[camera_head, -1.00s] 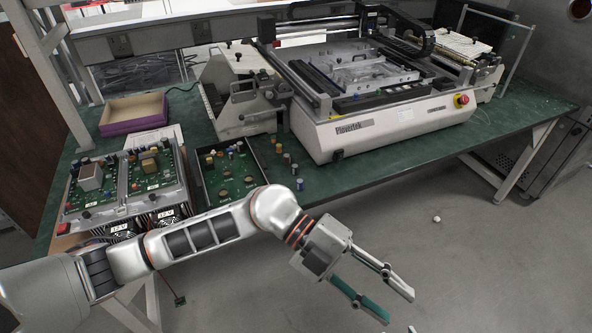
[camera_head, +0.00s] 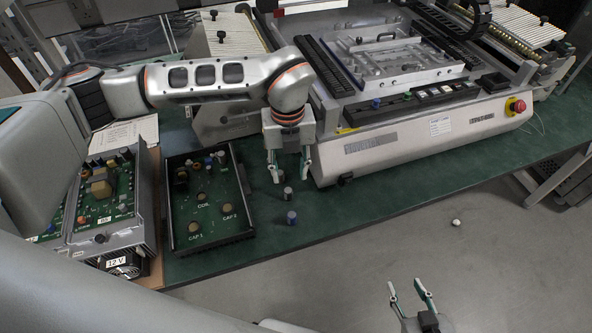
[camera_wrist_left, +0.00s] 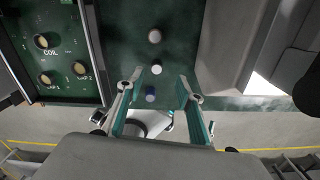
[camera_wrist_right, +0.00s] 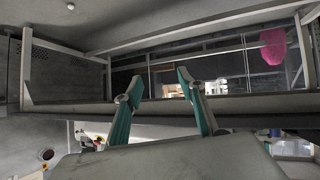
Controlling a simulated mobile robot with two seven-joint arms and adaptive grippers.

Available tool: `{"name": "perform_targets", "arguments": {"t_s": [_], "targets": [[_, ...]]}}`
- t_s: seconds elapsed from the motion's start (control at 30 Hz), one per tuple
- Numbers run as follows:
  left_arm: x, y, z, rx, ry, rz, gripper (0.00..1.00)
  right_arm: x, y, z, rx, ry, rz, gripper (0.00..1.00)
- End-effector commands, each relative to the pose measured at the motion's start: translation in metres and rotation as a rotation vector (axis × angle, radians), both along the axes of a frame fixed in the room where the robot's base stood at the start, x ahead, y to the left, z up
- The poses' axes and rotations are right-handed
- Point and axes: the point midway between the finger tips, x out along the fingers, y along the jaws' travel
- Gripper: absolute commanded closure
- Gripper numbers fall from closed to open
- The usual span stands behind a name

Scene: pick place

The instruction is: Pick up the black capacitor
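Small upright capacitors stand on the green table below my left gripper (camera_head: 288,176). A dark one with a pale top, apparently the black capacitor (camera_head: 288,193), stands just in front of the fingertips. In the left wrist view its pale top (camera_wrist_left: 156,70) shows between the spread fingers. A blue capacitor (camera_head: 291,218) stands nearer the table edge. Another pale-topped one (camera_wrist_left: 154,35) stands farther back, and the left gripper partly hides that spot in the head view. My left gripper is open, pointing down, and empty. My right gripper (camera_head: 405,283) is open and empty, beyond the table's front edge.
A tray with a green circuit board (camera_head: 207,200) marked COIL, CAP 1 and CAP 2 lies left of the capacitors. A large white machine (camera_head: 420,130) stands close on the right. Powered board units (camera_head: 105,200) sit farther left. The front table strip (camera_head: 400,190) is clear.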

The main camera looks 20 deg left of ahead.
Motion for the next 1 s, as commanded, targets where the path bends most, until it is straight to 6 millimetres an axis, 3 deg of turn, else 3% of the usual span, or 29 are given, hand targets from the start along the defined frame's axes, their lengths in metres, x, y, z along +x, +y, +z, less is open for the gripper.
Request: {"name": "perform_targets", "arguments": {"t_s": [0.33, 0.7, 1.0], "targets": [[-0.001, 0.001, -0.026, 0.004, 0.001, 0.002, 0.64, -0.011, 0.000, -0.010, -0.003, 0.027, 0.002, 0.60], [-0.009, 0.003, -0.071, 0.003, 0.000, 0.002, 0.64, -0.005, 0.001, 0.002, 0.000, 0.010, 0.002, 0.60], [-0.009, 0.003, -0.078, 0.002, 0.000, 0.001, 0.64, -0.003, 0.001, 0.005, 0.001, 0.004, 0.002, 0.60]]}}
